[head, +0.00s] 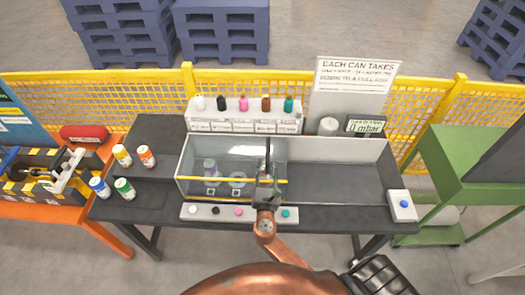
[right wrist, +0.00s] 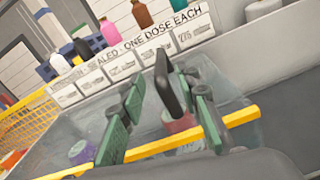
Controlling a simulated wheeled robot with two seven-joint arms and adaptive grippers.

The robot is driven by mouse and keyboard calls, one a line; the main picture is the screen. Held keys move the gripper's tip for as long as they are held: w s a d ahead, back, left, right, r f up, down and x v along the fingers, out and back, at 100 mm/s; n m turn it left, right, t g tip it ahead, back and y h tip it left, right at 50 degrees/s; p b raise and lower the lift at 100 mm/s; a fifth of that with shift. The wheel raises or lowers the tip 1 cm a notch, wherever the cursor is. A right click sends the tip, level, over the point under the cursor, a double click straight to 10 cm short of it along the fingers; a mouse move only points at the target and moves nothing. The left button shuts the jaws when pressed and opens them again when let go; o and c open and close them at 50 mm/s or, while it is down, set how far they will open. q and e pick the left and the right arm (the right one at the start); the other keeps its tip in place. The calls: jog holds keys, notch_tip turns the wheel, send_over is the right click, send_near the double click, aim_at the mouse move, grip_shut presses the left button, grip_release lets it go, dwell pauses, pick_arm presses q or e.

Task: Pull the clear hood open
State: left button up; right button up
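The clear hood (head: 222,160) is a see-through box on the dark bench, with a yellow strip along its lower front. Inside it, two pale jars show through the pane. My right gripper (head: 266,182) is at the hood's right end. In the right wrist view its two green-padded fingers (right wrist: 167,105) stand apart. A dark upright handle (right wrist: 168,82) shows between the fingers, with no clear contact. The gripper hides part of the hood's right edge in the head view. My left gripper is not in view.
A rack of coloured bottles (head: 243,116) stands behind the hood. Several cans (head: 122,155) stand on the left of the bench. A row of coloured buttons (head: 214,211) lies in front. The bench right of the hood (head: 335,184) is clear, up to a blue-button box (head: 402,206).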

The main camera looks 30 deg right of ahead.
aim_at(268, 152)
jog(key=x, duration=0.8)
jog(key=shift+f, duration=0.15)
grip_shut()
dwell(0.6)
